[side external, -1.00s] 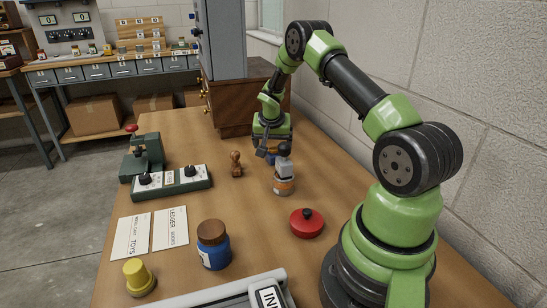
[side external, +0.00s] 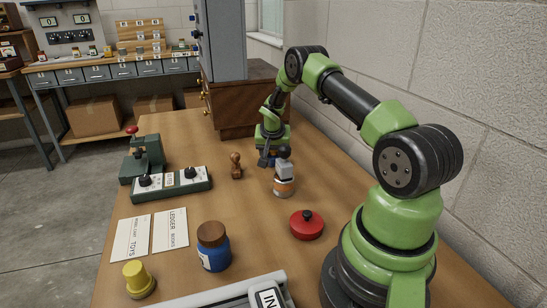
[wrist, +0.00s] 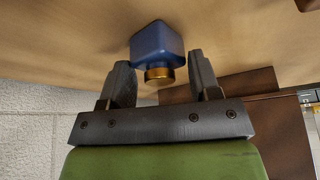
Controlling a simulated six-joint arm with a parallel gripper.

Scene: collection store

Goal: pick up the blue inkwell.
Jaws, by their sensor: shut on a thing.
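The blue inkwell (wrist: 158,42) is a small block with a gold neck or cap. In the wrist view it sits between the two dark fingers of my gripper (wrist: 160,70), which is shut on it. In the side view my gripper (side external: 268,160) is at the far part of the table, and only a bit of blue of the inkwell (side external: 274,161) shows. A dark-topped white and orange bottle (side external: 284,178) stands in front and hides part of it. I cannot tell whether the inkwell touches the table.
A wooden stamp (side external: 236,167) stands left of my gripper. A red lidded pot (side external: 307,225), a blue jar with brown lid (side external: 213,247) and a yellow-topped thing (side external: 138,278) are nearer. A green control box (side external: 170,184) is left. A wooden cabinet (side external: 240,105) stands behind.

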